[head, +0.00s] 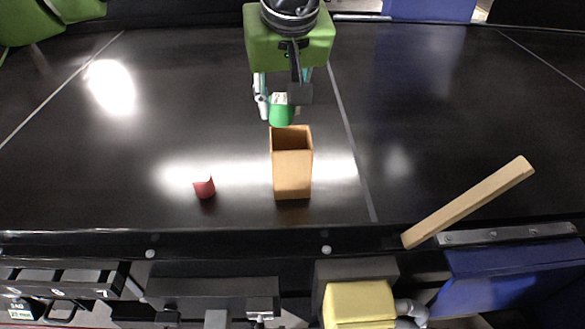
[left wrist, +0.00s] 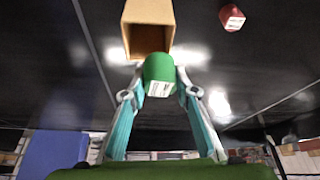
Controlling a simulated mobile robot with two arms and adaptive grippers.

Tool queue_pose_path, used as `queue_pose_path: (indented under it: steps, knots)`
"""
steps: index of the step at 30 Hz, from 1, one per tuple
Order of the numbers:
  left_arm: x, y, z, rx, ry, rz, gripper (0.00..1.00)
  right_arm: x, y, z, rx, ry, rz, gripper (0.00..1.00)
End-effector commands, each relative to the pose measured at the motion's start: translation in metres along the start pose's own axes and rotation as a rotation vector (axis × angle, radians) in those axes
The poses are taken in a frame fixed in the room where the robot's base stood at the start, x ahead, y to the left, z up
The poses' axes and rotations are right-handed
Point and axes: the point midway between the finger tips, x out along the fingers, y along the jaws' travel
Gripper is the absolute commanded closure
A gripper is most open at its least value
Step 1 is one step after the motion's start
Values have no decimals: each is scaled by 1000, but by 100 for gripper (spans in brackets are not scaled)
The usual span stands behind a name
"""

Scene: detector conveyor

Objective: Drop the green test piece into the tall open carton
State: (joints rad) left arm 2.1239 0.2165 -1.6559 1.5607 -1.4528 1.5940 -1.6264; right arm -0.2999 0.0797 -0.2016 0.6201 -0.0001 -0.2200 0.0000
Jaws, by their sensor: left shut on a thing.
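The green test piece (head: 281,116) is a small green cylinder with a white label. My left gripper (head: 282,103) is shut on it and holds it above the conveyor, at the far side of the carton's mouth in the head view. The tall open carton (head: 292,174) is tan and stands upright with its opening up. In the left wrist view the green test piece (left wrist: 158,72) sits between the fingertips, and its end overlaps the near rim of the carton (left wrist: 149,12). I cannot tell its exact height over the rim. My right gripper is not in view.
A small red piece (head: 204,188) lies on the black belt left of the carton; it also shows in the left wrist view (left wrist: 231,18). A wooden bar (head: 468,202) juts over the near edge at the right. The belt around the carton is mostly clear.

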Motion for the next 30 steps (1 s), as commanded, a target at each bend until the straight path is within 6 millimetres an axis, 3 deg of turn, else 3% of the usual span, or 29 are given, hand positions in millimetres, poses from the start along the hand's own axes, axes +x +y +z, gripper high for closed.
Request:
queue_pose_path:
  steps: [5, 6, 8, 20, 23, 30]
  knots:
    - [-1, 0, -1, -1, 1, 0, 94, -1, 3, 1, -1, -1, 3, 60]
    - [-1, 0, -1, -1, 1, 0, 65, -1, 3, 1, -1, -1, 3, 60]
    - [-1, 0, -1, -1, 1, 0, 53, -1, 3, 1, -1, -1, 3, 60]
    - [-5, 0, -1, -1, 1, 1, 53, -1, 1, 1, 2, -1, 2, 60]
    - [-18, 1, -1, -1, 3, 2, 53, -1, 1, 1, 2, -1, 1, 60]
    - [-68, 1, -1, -1, 3, 2, 53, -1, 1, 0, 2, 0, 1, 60]
